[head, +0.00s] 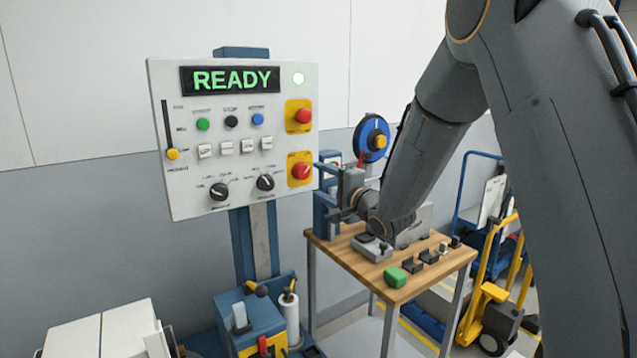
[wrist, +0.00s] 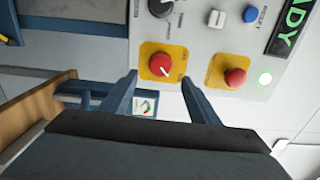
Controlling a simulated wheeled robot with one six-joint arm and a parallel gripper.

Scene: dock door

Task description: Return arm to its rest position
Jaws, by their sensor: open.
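My gripper (wrist: 160,78) is open in the wrist view, with its two dark blue fingers apart. The lower red knob (wrist: 162,65) on its yellow plate shows between and beyond the fingertips. Nothing is held between them. In the head view my arm (head: 425,150) reaches down from the upper right and bends, its wrist end just right of the control panel (head: 240,185). The fingers are hard to make out there. The panel display (head: 231,80) reads READY in green, and a white lamp (head: 298,78) beside it is lit.
A wooden-topped table (head: 345,255) stands below my wrist, with a green block (head: 397,277) and several small dark parts. A blue reel (head: 371,138) rises behind it. A yellow hand truck (head: 490,300) stands at right. White boxes (head: 100,330) sit lower left.

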